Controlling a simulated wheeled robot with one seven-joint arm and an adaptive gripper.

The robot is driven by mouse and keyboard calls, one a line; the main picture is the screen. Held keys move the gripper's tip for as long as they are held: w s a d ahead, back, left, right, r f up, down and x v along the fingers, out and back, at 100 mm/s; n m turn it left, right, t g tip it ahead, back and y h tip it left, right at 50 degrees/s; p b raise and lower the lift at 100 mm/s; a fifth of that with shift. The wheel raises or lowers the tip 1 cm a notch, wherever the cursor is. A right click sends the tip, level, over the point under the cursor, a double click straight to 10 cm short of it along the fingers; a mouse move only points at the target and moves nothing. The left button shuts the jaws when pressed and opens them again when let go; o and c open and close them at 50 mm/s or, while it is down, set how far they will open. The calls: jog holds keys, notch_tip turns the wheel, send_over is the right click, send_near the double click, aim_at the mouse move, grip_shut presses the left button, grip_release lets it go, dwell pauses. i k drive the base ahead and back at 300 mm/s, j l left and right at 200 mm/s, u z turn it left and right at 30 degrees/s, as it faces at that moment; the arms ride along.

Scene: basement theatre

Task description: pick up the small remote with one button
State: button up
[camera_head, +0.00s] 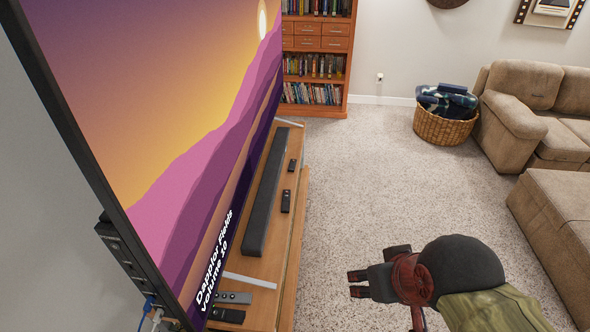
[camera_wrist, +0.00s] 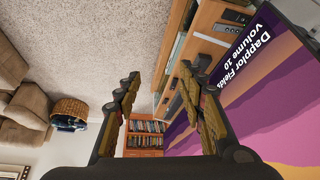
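Several remotes lie on the wooden TV stand (camera_head: 290,240) in the head view. A small dark remote (camera_head: 293,164) lies right of the soundbar's far part. A longer black remote (camera_head: 286,200) lies nearer. A grey remote (camera_head: 233,297) and a black remote (camera_head: 228,315) lie at the near end. Their buttons are too small to count, but the far one looks smallest. My gripper (camera_head: 358,283) is over the carpet, right of the stand and apart from all remotes. In the wrist view my gripper (camera_wrist: 161,72) is open, with nothing between its fingers.
A large TV (camera_head: 170,130) stands along the left, with a black soundbar (camera_head: 266,195) in front. A bookcase (camera_head: 316,60) is at the back. A wicker basket (camera_head: 445,130) and beige sofa (camera_head: 515,120) are right. Carpet (camera_head: 370,180) between is clear.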

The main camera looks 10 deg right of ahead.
aim_at(291, 168)
jog(key=i+l+z, duration=0.4)
jog(key=i+l, duration=1.05)
jog(key=i+l+u, duration=0.2)
jog(key=i, duration=0.25)
jog(key=i+u, duration=0.2)
jog(key=i, duration=0.3)
jog(key=i+l+u, duration=0.2)
jog(key=i, duration=0.25)
jog(key=i+l+u, duration=0.2)
jog(key=i+l, duration=0.2)
jog(key=i+l+u, duration=0.1)
jog(key=u, duration=0.35)
jog(key=i+l+u, duration=0.15)
jog(key=u, duration=0.3)
jog(key=i+l+u, duration=0.2)
jog(key=u, duration=0.3)
jog(key=i+l+u, duration=0.1)
jog(key=l+u, duration=0.2)
jog(key=u, duration=0.15)
jog(key=l+u, duration=0.25)
jog(key=u, duration=0.2)
jog(key=i+l+u, duration=0.15)
jog(key=u, duration=0.35)
jog(key=i+l+u, duration=0.1)
jog(key=l+u, duration=0.65)
jog(key=u, duration=0.25)
